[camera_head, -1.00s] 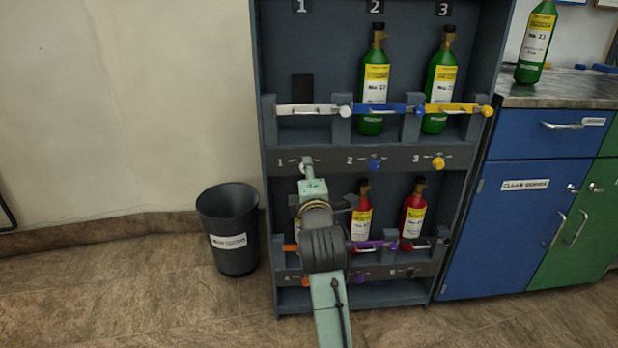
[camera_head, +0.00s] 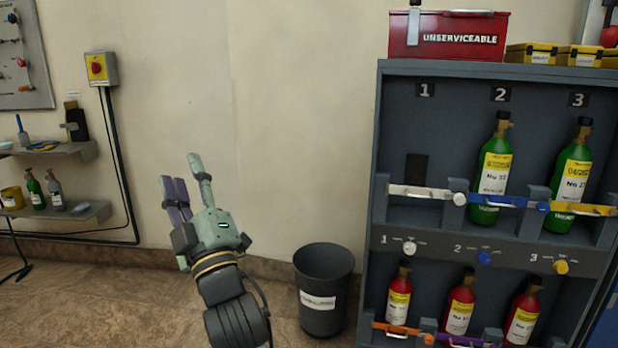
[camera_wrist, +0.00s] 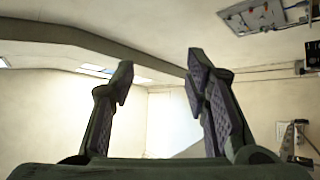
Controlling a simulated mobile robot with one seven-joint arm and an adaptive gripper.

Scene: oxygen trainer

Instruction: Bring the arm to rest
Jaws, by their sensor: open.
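My gripper (camera_head: 188,180) is raised in front of the bare wall, left of the bottle rack. Its fingers point upward and stand apart with nothing between them. In the wrist view the two fingers (camera_wrist: 160,80) are spread, with wall and ceiling behind them. The gripper is apart from the rack (camera_head: 378,120) and touches nothing that I can see.
A dark bin (camera_head: 323,300) stands on the floor between my arm and the rack. The rack holds green bottles (camera_head: 493,170) above and red bottles (camera_head: 398,298) below. Wall shelves (camera_head: 50,150) with small items are at the left. The wall space around the gripper is clear.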

